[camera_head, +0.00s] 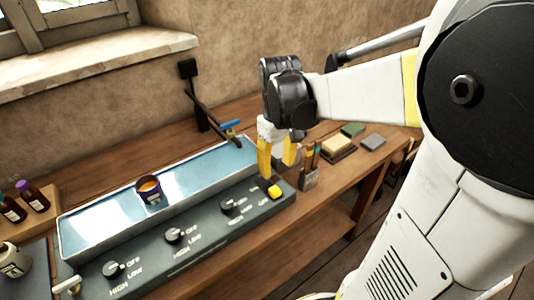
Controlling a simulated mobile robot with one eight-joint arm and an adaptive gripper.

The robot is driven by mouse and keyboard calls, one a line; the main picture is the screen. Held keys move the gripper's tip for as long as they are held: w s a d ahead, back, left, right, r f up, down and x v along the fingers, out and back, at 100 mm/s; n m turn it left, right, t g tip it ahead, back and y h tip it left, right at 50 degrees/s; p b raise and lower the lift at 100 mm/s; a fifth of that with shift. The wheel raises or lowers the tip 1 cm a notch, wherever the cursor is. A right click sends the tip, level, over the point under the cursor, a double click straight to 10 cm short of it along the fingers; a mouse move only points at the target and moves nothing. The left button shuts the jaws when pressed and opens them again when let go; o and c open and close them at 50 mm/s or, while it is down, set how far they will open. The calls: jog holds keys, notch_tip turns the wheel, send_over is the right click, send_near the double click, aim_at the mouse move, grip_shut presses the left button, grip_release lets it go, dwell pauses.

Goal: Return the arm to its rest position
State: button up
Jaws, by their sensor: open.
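My arm (360,95) reaches in from the right with its white links bent over the bench. My gripper (277,168) points down, its two yellow fingers apart with nothing seen between them. It hangs at the right end of the control unit (200,238), above and just behind a yellow block-like part (274,191) on the panel. Whether the fingertips touch anything cannot be told.
A pale blue tray (103,207) holds a small dark cup with orange contents (149,189). A small holder (309,179) and several blocks (337,144) sit right of the gripper. Bottles (33,195) stand left.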

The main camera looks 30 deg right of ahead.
jog(key=shift+r, duration=0.65)
jog(key=s+a+r+t, duration=0.1)
jog(key=s+a+t, duration=0.1)
jog(key=a, duration=0.5)
jog(key=s+a+r+t, duration=0.2)
jog(key=s+a+t, duration=0.1)
jog(key=a+t, duration=0.2)
jog(key=shift+a+r, duration=0.15)
jog(key=shift+a, duration=0.7)
